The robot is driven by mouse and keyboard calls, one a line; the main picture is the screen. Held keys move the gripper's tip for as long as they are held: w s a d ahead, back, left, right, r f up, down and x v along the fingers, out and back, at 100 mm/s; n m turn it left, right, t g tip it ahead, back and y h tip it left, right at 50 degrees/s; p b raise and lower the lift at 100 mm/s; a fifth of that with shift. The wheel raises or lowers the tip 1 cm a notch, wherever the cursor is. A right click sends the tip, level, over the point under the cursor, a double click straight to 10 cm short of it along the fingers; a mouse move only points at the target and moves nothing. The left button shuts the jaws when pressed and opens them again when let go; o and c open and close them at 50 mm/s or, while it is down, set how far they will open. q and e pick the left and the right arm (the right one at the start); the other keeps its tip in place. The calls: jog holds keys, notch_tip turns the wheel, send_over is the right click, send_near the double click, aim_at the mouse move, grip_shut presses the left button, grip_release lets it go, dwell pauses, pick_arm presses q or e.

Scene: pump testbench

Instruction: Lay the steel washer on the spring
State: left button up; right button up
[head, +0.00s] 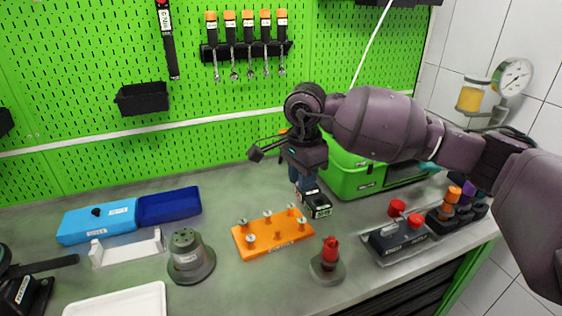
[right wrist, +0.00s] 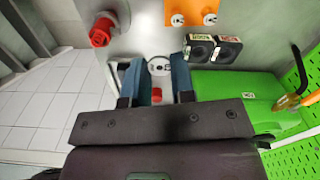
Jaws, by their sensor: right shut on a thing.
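My right gripper (head: 303,178) hangs above the bench behind the orange peg plate, beside the black labelled blocks (head: 316,204). In the right wrist view its two blue fingers (right wrist: 157,76) are close together on a small pale round disc (right wrist: 159,66), which looks like the steel washer. In the head view the fingers and arm hide the washer. I cannot make out the spring for certain in either view. A red upright part (head: 330,252) stands on a round grey base in front of the gripper; it also shows in the right wrist view (right wrist: 100,32). My left gripper is not in view.
The orange plate (head: 262,243) carries several upright pegs. A grey round fixture (head: 187,245), blue box (head: 168,206) and white tray (head: 118,301) stand to the left. A green case (head: 356,180) is behind the gripper. A red-button box (head: 400,238) stands to the right.

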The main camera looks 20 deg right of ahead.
jog(key=s+d+n, duration=0.1)
jog(key=s, duration=0.2)
jog(key=s+d+n, duration=0.1)
jog(key=s+n, duration=0.1)
jog(key=s, duration=0.1)
jog(key=s+d+f+n, duration=0.1)
jog(key=s+d, duration=0.1)
jog(key=s, duration=0.1)
jog(key=shift+s+f+n, duration=0.1)
jog(key=shift+s+n, duration=0.05)
jog(key=shift+n, duration=0.25)
jog(key=shift+s+a+n, duration=0.15)
jog(key=shift+a+n, duration=0.15)
jog(key=shift+n, duration=0.1)
jog(key=shift+a+n, duration=0.1)
jog(key=shift+n, duration=0.4)
